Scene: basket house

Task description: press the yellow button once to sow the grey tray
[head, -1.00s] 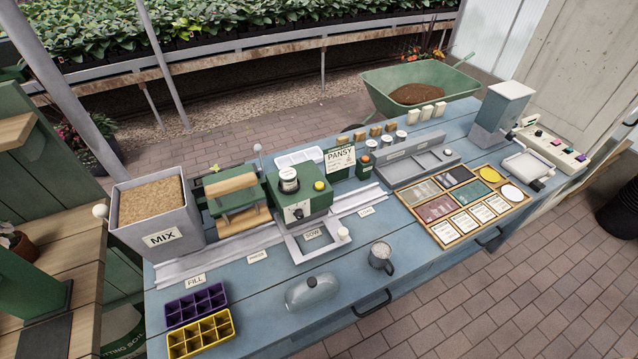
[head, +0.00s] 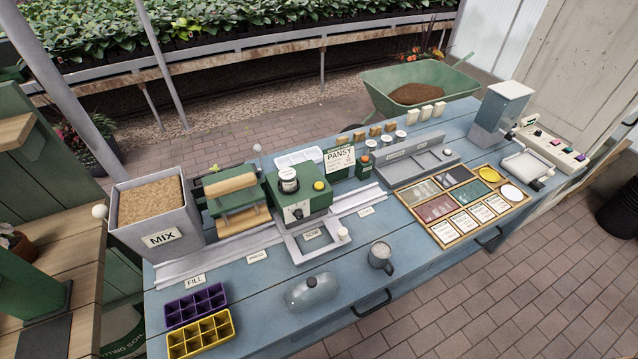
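The yellow button (head: 319,185) is a round cap on top of the green seeding machine (head: 300,200), beside a small labelled jar (head: 288,180). I cannot pick out a tray that is surely the grey one; a pale, whitish tray (head: 298,158) lies behind the machine, partly hidden. A purple cell tray (head: 196,304) and a yellow cell tray (head: 200,335) sit at the bench's front left. Neither of my grippers is in view.
A metal mug (head: 381,257) and a grey domed object (head: 311,292) stand in front. A wooden card tray (head: 441,235) lies right.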

